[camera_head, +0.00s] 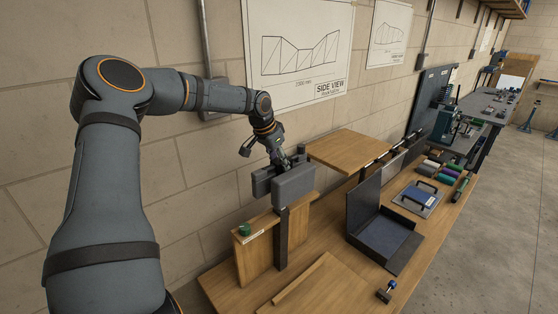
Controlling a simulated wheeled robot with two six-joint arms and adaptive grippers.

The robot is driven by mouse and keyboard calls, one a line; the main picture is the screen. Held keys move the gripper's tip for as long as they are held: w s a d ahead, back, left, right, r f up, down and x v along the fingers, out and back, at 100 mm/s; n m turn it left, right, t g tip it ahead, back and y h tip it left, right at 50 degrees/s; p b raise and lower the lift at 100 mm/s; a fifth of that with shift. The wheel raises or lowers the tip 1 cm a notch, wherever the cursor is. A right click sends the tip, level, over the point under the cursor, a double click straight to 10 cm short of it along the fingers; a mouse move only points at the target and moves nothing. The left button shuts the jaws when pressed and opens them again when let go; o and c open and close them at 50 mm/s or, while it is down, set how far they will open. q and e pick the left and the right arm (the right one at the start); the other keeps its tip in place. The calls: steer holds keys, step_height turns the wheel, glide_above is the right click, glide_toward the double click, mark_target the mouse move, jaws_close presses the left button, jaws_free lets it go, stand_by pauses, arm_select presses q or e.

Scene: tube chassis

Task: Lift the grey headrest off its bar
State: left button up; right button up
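The grey headrest (294,186) is a blocky pad at the top of a dark upright bar (282,240). The bar stands against a wooden panel on the bench. Another grey block-like part (262,183) shows just left of and behind the front pad. My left gripper (263,153) comes from above and behind, just over the headrest. Its fingers look spread apart, one out to the left and one near the pad's top. Whether a finger touches the headrest is hard to tell. My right gripper is not in view.
A wooden bench (330,255) runs along the block wall. It holds a green round item (244,230), a raised wooden board (348,148), an open dark box (384,238), a blue-and-grey tray (418,197) and a small blue-knobbed part (386,291). Floor is clear at right.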

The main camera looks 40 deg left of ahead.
arm_select(q)
steer(key=c, duration=0.4)
jaws_close()
steer(key=shift+w+r, duration=0.1)
steer(key=shift+r, duration=2.2)
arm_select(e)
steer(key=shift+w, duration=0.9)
arm_select(q)
steer(key=shift+d, duration=0.75)
steer(key=d, duration=0.7)
steer(key=shift+s+d, duration=0.25)
steer(key=shift+s, duration=0.2)
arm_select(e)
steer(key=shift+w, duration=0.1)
